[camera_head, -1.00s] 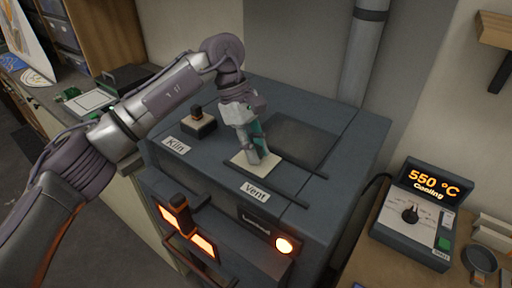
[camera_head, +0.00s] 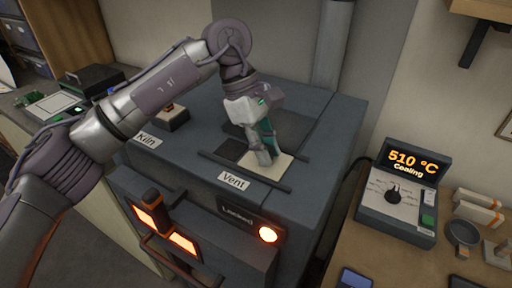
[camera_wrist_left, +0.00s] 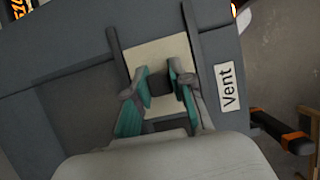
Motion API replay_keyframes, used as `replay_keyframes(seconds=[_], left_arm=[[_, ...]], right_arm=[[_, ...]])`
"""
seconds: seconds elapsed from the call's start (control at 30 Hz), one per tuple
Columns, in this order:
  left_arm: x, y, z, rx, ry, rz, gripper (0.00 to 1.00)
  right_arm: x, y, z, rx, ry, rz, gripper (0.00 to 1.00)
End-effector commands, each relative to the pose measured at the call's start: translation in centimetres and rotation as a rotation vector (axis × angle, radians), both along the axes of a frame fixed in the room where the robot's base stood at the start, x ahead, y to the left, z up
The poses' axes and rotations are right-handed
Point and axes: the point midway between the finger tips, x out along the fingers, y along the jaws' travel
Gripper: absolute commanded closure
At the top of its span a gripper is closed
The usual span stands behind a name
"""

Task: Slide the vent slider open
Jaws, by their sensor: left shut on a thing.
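The vent slider is a cream plate (camera_head: 284,166) between two dark rails on top of the grey kiln, behind the "Vent" label (camera_head: 234,181). A dark opening (camera_head: 229,147) shows to the left of the plate. My left gripper (camera_head: 265,160) points down onto the plate and is shut on its small dark knob. In the left wrist view, the knob (camera_wrist_left: 159,83) sits between the two teal-padded fingers, with the cream plate (camera_wrist_left: 150,52) around it. The fingers hide part of the plate and the knob in the head view. My right gripper is not in view.
A dark switch on a cream base (camera_head: 172,118) stands near the "Kiln" label. The kiln front has glowing windows, a handle (camera_head: 152,199) and a lit lamp (camera_head: 268,234). A control box (camera_head: 400,195) reading "510 °C Cooling" stands on the right table.

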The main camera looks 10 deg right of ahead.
Motion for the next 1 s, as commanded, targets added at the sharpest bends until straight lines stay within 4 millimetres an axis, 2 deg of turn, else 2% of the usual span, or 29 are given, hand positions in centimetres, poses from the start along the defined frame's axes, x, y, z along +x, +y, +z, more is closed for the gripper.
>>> replay_keyframes(seconds=[0.13, 0.17, 0.3, 0.67, 0.77, 1.0], left_arm=[[-0.1, -0.1, 0.0, -0.003, 0.003, -0.003, 1.00], [-0.1, -0.1, 0.0, -0.003, 0.003, -0.003, 0.72], [-0.1, 0.0, 0.0, -0.001, 0.002, -0.003, 0.52], [0.2, 0.2, 0.5, 0.001, 0.001, 0.001, 0.52], [0.5, 0.6, 1.7, 0.000, -0.001, 0.000, 0.52], [1.6, 2.1, 6.5, 0.000, -0.002, 0.002, 0.52]], right_arm=[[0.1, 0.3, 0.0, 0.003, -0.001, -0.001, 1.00], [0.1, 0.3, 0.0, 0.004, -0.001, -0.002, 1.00], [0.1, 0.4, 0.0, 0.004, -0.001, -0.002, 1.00], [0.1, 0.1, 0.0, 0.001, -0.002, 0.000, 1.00], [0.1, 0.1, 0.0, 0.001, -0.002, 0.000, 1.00], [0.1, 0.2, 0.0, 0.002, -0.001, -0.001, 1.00]])
